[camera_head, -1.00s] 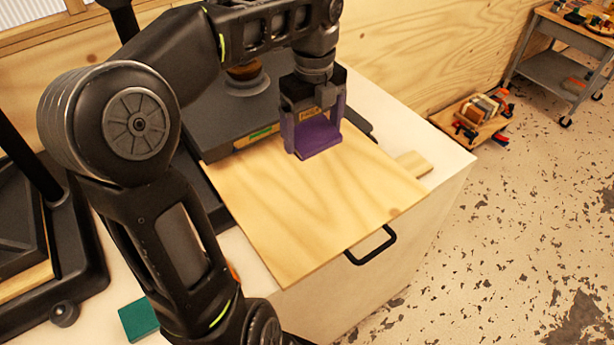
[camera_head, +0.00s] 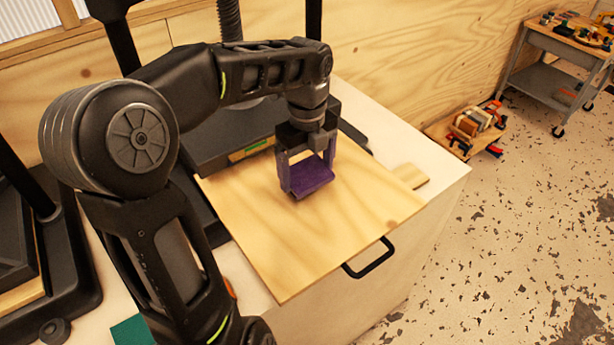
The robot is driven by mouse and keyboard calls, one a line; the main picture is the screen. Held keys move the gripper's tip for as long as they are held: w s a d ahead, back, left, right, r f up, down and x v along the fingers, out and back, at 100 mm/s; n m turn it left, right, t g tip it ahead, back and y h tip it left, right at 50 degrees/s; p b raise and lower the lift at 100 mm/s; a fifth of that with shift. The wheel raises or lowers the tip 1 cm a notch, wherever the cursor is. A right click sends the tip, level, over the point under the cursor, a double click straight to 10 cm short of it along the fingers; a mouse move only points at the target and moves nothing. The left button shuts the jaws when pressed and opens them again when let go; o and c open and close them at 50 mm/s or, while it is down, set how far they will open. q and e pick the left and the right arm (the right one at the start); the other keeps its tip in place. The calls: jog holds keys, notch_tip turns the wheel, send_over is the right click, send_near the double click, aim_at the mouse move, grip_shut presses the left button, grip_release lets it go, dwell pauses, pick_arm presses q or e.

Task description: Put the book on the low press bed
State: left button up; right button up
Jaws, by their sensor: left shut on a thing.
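The purple book (camera_head: 312,179) is held in my left gripper (camera_head: 307,177), which is shut on it. The book is over the middle of the pale wooden press bed (camera_head: 290,250), a flat board with a black handle (camera_head: 370,258) on its front edge. I cannot tell whether the book touches the board or hangs just above it. The gripper points down, and its fingers partly hide the book. The dark press body (camera_head: 225,140) stands behind the board, partly hidden by my left arm. My right gripper is not in view.
Another black press frame (camera_head: 75,290) stands at the left. A small wood block (camera_head: 411,175) lies by the board's right corner. A green object (camera_head: 132,331) lies at the bottom left. A cart (camera_head: 555,80) and a low wooden stand with clamps (camera_head: 470,130) are on the right.

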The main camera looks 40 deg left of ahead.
aim_at(307, 175)
pick_arm(q)
notch_tip(307, 175, down, 2)
jog(key=shift+f, duration=0.3)
jog(key=shift+f, duration=0.2)
jog(key=o, duration=1.2)
jog(key=shift+r, duration=0.15)
